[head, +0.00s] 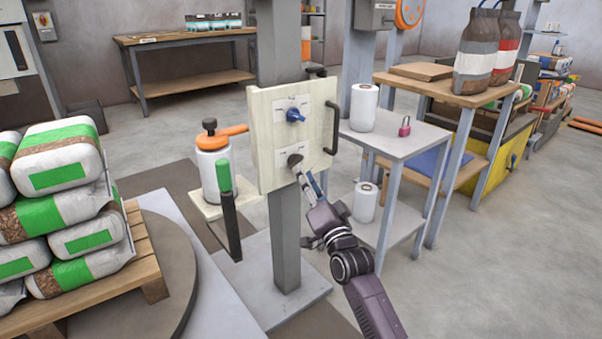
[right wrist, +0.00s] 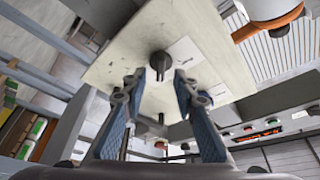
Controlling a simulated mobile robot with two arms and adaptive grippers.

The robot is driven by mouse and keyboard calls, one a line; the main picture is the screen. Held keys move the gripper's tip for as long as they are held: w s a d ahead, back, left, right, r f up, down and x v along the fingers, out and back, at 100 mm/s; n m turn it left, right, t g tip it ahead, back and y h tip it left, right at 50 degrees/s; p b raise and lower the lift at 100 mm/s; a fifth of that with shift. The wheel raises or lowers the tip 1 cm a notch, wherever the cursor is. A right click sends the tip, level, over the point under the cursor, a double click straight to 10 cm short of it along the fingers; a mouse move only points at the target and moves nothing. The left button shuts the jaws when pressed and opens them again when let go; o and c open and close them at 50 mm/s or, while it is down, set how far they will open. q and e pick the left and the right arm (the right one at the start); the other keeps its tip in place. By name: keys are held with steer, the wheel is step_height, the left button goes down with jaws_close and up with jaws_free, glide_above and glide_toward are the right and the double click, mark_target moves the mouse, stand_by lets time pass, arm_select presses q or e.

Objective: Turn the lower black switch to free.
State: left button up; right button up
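The lower black switch (head: 294,160) sits on the cream panel (head: 265,150), below a blue switch (head: 295,115), in the head view. My right gripper (head: 307,180) reaches up to it from below. In the right wrist view the black switch (right wrist: 160,61) shows just beyond and between the two fingertips. The right gripper (right wrist: 159,80) is open there, with a finger on each side and a gap between them. I cannot tell whether a finger touches the switch. The label text is too small to read. My left gripper is not in view.
A black handle (head: 332,127) is on the panel's right edge. A green-topped lever (head: 225,180) stands left of the panel. A grey side table (head: 400,137) with paper rolls and a pink padlock (head: 405,126) is close on the right. Stacked bags (head: 60,160) fill the left.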

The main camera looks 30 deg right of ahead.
mark_target(296, 162)
steer(key=x, duration=0.3)
steer(key=shift+r+b, duration=0.1)
steer(key=shift+b, duration=0.25)
jaws_close()
